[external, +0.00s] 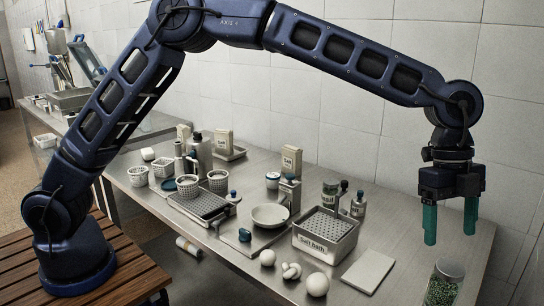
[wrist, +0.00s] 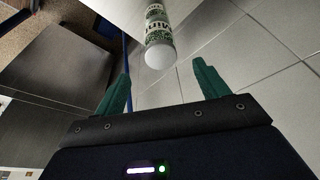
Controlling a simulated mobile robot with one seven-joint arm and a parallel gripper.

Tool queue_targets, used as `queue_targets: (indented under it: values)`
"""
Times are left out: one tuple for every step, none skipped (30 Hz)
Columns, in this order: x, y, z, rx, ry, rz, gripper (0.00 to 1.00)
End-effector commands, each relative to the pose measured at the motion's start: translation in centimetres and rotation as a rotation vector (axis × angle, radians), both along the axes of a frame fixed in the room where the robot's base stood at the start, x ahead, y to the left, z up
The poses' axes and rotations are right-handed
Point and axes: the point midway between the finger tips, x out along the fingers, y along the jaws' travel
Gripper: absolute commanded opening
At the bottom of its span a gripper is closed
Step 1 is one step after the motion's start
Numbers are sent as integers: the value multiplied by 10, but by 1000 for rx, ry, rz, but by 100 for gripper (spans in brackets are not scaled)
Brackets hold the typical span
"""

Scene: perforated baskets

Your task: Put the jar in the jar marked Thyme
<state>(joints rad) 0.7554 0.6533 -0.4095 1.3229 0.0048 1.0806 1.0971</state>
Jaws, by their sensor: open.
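My gripper (external: 450,241) hangs at the right of the external view, its two green fingers pointing down, open and empty. Below it, a clear glass jar (external: 443,288) of green bits stands near the picture's bottom edge, partly cut off; no label can be read on it. In the wrist view a jar (wrist: 158,30) with a pale round end and a green and white label shows beyond my open gripper (wrist: 161,68). Its lettering is only partly visible. A small jar with a dark label (external: 330,190) stands at the back of the table; its word is too small to read surely.
A metal table (external: 225,258) holds a perforated basket marked Salt bath (external: 325,243), a drain tray (external: 200,204), a bowl (external: 270,216), small baskets and bottles. White balls (external: 317,284) and a pale slab (external: 368,270) lie at the front. A tiled wall stands behind.

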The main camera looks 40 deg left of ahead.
Motion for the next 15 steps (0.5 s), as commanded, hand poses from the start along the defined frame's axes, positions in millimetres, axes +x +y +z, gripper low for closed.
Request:
queue_targets:
  values:
    - [0,0,2,0,0,0,73]
    - [0,1,2,0,0,0,73]
    - [0,1,3,0,0,0,73]
    - [0,1,3,0,0,0,73]
    - [1,1,3,0,0,0,73]
    - [1,2,3,1,-1,2,73]
    - [2,3,5,0,-2,6,73]
    - [3,6,7,1,-4,12,73]
    - [6,12,10,3,-8,25,73]
    - [9,18,13,6,-11,38,73]
    - [13,25,18,7,-16,54,73]
    - [17,36,25,11,-22,81,73]
    - [22,47,31,15,-28,105,73]
    - [27,58,37,19,-34,132,73]
    - [33,75,46,23,-43,169,73]
